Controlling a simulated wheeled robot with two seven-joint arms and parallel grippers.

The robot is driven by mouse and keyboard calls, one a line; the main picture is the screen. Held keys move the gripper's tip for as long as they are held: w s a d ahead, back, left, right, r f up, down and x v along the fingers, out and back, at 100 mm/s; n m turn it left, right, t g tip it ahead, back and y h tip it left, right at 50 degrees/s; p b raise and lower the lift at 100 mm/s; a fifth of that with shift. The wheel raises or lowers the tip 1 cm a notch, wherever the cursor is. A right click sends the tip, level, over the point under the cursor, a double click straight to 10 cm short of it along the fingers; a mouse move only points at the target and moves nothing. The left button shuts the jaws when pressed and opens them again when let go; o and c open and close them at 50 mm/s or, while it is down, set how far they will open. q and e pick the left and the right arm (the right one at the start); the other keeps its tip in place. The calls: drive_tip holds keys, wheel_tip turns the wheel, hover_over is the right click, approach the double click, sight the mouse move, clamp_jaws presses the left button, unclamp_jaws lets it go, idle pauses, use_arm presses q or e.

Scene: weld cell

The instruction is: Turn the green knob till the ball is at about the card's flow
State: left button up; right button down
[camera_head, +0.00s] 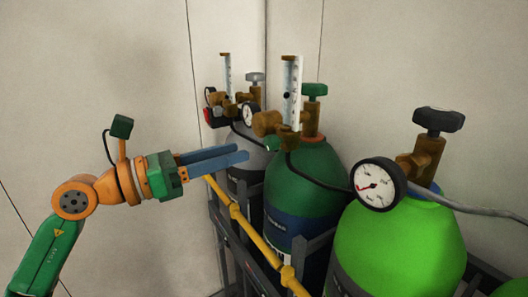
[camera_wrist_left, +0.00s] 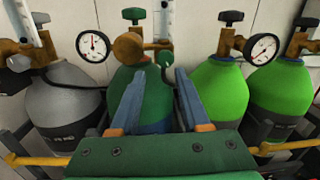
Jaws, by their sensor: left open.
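The small green knob (camera_head: 271,143) sits low on the brass flowmeter of the dark green cylinder (camera_head: 312,178). In the left wrist view the knob (camera_wrist_left: 165,60) shows just beyond and between my fingertips. The flowmeter's upright clear tube (camera_head: 292,76) has a dark ball (camera_head: 291,95) partway up; its scale is too small to read. My left gripper (camera_head: 240,154) is open and empty, its blue fingers pointing at the knob from the left, apparently short of it. In the left wrist view my left gripper (camera_wrist_left: 161,76) shows both fingers spread. I cannot make out the card. My right gripper is not in view.
A grey cylinder (camera_wrist_left: 62,105) with a second flowmeter (camera_head: 227,76) stands behind. Bright green cylinders (camera_head: 395,250) with a gauge (camera_head: 378,185) stand at right. A yellow rail (camera_head: 245,228) runs along the front. A green valve handwheel (camera_head: 314,90) sits above the dark green cylinder.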

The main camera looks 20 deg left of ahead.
sight(267, 145)
use_arm(q)
drive_tip(key=shift+m+y, duration=0.4)
drive_tip(key=shift+m, duration=0.5)
drive_tip(key=p+x, duration=0.3)
drive_tip(key=x, duration=0.1)
drive_tip(key=d+r+p+x, duration=0.1)
drive_tip(key=p+x, duration=0.1)
drive_tip(key=shift+s+p, duration=0.25)
drive_tip(key=shift+p, duration=0.1)
drive_tip(key=shift+w+d+f, duration=0.1)
drive_tip(key=shift+w+f, duration=0.05)
drive_tip(key=shift+f, duration=0.05)
clamp_jaws()
drive_tip(key=m+b, duration=0.2)
drive_tip(key=b, duration=0.1)
drive_tip(key=shift+f, duration=0.25)
drive_tip(key=shift+r+m, duration=0.15)
drive_tip(key=shift+m, duration=0.45)
drive_tip(key=shift+r, duration=0.15)
